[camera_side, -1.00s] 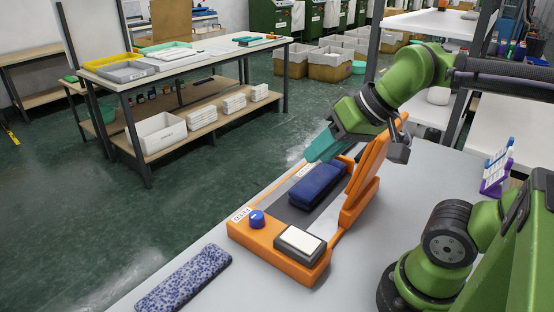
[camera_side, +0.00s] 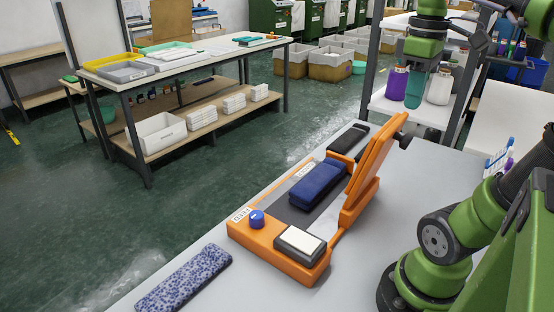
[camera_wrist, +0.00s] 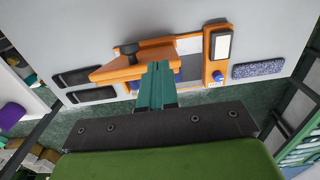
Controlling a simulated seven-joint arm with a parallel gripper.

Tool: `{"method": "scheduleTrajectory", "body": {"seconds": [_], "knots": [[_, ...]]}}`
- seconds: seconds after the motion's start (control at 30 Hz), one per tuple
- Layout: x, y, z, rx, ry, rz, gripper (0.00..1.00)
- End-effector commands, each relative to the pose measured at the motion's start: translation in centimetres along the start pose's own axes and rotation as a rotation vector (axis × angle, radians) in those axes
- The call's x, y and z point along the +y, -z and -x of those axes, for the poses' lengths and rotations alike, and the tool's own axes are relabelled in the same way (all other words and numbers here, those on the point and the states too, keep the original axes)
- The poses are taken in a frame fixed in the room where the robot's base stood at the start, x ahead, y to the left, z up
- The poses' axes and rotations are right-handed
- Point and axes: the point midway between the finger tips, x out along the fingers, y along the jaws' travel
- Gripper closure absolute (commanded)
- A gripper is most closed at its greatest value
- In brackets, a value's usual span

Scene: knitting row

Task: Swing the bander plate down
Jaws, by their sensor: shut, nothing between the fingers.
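The bander (camera_side: 262,238) is an orange frame on the grey table. Its orange plate (camera_side: 366,178) stands tilted up on the right side, with a dark knob (camera_side: 402,138) near its top. A folded dark blue knit piece (camera_side: 318,184) lies on the bander's bed beside the raised plate. My gripper (camera_side: 416,98) is high up, beyond the plate's top end and apart from it, with its teal fingers pointing down. In the wrist view the teal fingers (camera_wrist: 157,74) are together and empty, in front of the orange plate (camera_wrist: 130,66), covering part of it.
A blue dial (camera_side: 257,219) and a pale pad (camera_side: 299,240) sit at the bander's near end. A speckled blue folded piece (camera_side: 184,279) lies in front, and a black one (camera_side: 348,138) behind. Yarn cones (camera_side: 397,83) stand on a shelf at the back.

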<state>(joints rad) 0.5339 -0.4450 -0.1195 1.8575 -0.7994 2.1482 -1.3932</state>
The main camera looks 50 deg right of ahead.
Motion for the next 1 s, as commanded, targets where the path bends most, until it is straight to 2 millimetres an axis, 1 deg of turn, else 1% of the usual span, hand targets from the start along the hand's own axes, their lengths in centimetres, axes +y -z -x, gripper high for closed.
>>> {"method": "scheduleTrajectory", "body": {"seconds": [0.03,0.13,0.37,0.7,0.83,1.0], "knots": [[-0.1,-0.1,-1.0,-0.001,0.002,0.0,1.0],[-0.1,0.0,-2.6,0.0,0.001,0.002,1.0],[-0.1,0.0,-4.9,0.001,0.001,0.002,1.0],[-0.2,0.1,-10.9,0.002,0.003,0.003,1.0],[-0.2,0.1,-12.2,0.004,0.001,0.004,1.0],[-0.1,0.1,-12.8,0.005,-0.001,0.003,1.0]]}}
